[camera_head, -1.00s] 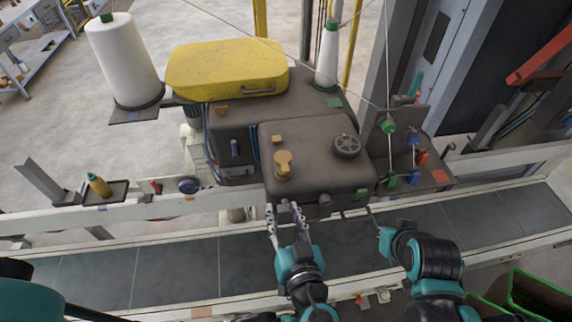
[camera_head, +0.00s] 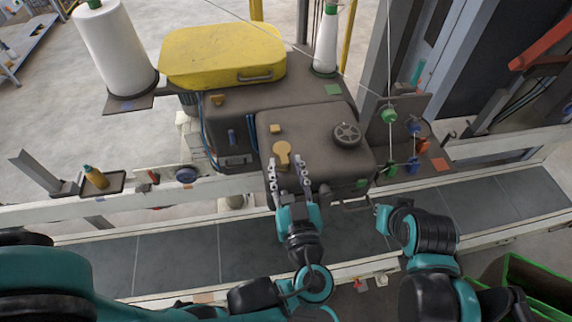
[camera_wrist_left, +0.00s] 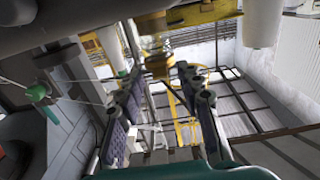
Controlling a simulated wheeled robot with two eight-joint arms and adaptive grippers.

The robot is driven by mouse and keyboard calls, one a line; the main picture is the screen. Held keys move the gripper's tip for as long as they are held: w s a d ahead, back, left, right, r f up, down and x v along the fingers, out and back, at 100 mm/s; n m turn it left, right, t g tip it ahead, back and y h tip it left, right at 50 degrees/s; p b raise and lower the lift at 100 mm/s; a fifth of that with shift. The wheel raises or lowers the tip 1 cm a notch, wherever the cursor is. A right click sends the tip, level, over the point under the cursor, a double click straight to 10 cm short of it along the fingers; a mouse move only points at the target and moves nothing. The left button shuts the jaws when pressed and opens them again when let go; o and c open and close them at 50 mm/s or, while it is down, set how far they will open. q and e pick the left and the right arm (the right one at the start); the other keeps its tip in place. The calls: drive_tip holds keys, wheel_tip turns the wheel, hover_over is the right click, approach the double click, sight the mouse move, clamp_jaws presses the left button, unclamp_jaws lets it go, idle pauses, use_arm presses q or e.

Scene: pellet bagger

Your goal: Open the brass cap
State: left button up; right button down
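The brass cap (camera_head: 283,152) is a gold-coloured knob on top of the dark machine head (camera_head: 315,165). It also shows in the left wrist view (camera_wrist_left: 157,62), ahead and between the fingers. My left gripper (camera_head: 287,168) is open, with one finger on each side of the lower part of the cap in the head view. The fingers also show spread in the left wrist view (camera_wrist_left: 160,82). I see a gap between the cap and the fingers, and cannot tell whether either touches. My right gripper (camera_head: 360,204) is at the head's front right corner, its fingers unclear.
A spoked black handwheel (camera_head: 347,134) sits right of the cap, and a small tan block (camera_head: 275,128) behind it. A yellow cover (camera_head: 222,55) and white thread cone (camera_head: 115,48) stand behind. Thread guides (camera_head: 413,128) stand right. A conveyor (camera_head: 180,250) runs in front.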

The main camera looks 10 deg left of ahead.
use_arm(q)
drive_tip(key=shift+w+a, duration=0.15)
drive_tip(key=shift+w, duration=0.25)
clamp_jaws()
drive_tip(key=shift+r, duration=0.1)
